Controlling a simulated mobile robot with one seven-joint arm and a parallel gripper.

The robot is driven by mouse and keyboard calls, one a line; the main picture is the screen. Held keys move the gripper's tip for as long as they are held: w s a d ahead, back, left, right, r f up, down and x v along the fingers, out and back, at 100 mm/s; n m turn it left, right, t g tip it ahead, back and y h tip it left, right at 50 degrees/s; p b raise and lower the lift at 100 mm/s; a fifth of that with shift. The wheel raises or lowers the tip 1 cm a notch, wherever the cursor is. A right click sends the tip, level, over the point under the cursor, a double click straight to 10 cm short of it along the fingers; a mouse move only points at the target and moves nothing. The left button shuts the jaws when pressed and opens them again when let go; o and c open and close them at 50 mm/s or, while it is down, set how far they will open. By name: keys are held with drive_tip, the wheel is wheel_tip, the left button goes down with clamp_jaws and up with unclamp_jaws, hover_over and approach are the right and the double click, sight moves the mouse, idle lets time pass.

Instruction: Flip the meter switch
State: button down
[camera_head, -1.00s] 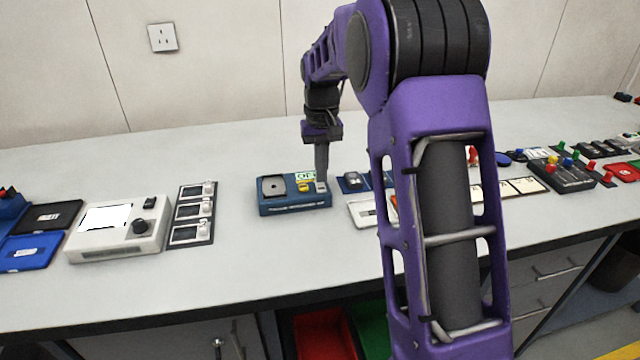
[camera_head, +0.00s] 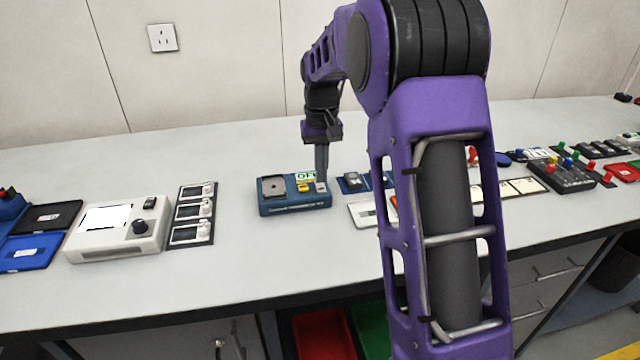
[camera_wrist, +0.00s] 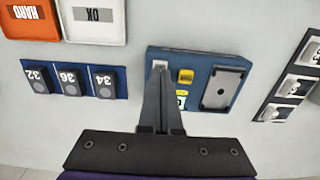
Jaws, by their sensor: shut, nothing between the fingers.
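A blue box device (camera_head: 290,208) stands on the bench in the middle of the head view. It has a dark grey plate, a yellow part, a white label with green letters and a small light grey switch (camera_head: 321,187) at its right end. In the wrist view the box (camera_wrist: 199,103) is at centre right, and the switch (camera_wrist: 160,64) is at its left end. My gripper (camera_head: 321,179) is shut and empty, pointing down with its tips (camera_wrist: 160,72) at the switch. I cannot tell whether they touch. The fingers partly cover the label in the wrist view.
A white instrument (camera_head: 118,230) with a black knob and a small dark switch stands to the left, beside a strip of small modules (camera_head: 192,214). Numbered dark blocks on a blue strip (camera_wrist: 71,81) and trays lie close on the other side. Bare bench lies in front of the box.

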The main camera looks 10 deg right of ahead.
sight(321, 188)
idle(0.5)
wheel_tip(321, 188, up, 7)
drive_tip(key=p, duration=0.6)
idle(0.5)
